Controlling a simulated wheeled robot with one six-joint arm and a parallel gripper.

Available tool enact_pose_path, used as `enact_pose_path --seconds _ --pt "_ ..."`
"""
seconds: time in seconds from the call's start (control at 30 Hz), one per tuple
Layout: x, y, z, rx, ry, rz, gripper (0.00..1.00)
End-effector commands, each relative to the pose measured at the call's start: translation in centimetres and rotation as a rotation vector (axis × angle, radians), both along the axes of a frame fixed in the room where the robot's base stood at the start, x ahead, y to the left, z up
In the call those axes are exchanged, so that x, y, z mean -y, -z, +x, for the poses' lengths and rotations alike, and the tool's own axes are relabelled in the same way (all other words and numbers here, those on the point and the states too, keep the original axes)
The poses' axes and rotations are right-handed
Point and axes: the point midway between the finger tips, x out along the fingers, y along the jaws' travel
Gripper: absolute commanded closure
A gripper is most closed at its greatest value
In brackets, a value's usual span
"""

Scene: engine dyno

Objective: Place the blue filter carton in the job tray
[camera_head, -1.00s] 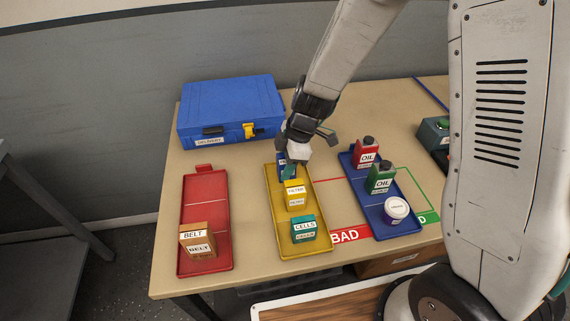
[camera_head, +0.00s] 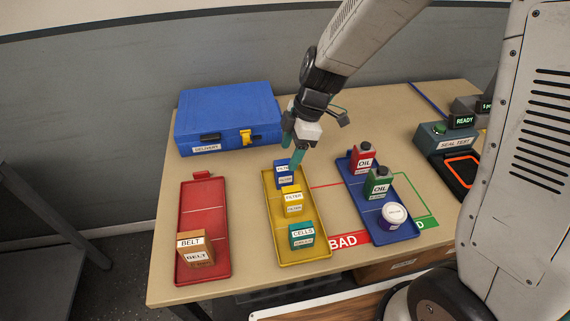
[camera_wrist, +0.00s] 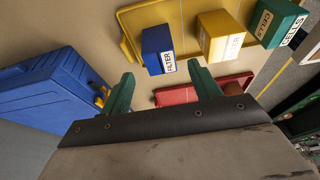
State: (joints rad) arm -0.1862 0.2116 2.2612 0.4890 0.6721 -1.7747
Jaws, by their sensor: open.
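The blue filter carton (camera_head: 284,174) stands upright at the far end of the yellow tray (camera_head: 287,253). It also shows in the wrist view (camera_wrist: 155,45), beyond my fingertips and apart from them. My gripper (camera_head: 292,150) is open and empty, above and just behind the blue carton. Its two green fingers show in the wrist view (camera_wrist: 163,80) with nothing between them. A yellow filter carton (camera_head: 292,201) and a green cells carton (camera_head: 302,236) stand in the same tray. No tray in view carries a readable job label.
A red tray (camera_head: 205,222) with a belt carton (camera_head: 195,247) is at left. A blue tray (camera_head: 402,229) with oil bottles and a white-lidded jar is at right. A blue delivery case (camera_head: 228,112) stands behind. A seal test device (camera_head: 448,138) is at far right.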

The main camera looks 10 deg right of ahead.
Motion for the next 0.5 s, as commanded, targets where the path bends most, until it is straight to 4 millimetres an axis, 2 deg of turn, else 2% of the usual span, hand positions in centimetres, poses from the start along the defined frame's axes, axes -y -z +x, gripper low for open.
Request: enact_pose_path --seconds 0.03,0.2,0.5 --pt "0.3 -1.0 0.1 0.005 0.001 0.0 0.38" --pt "1.0 -3.3 0.0 0.002 0.0 0.0 0.38" --pt "1.4 -4.3 -0.1 -0.001 0.005 -0.001 0.38"
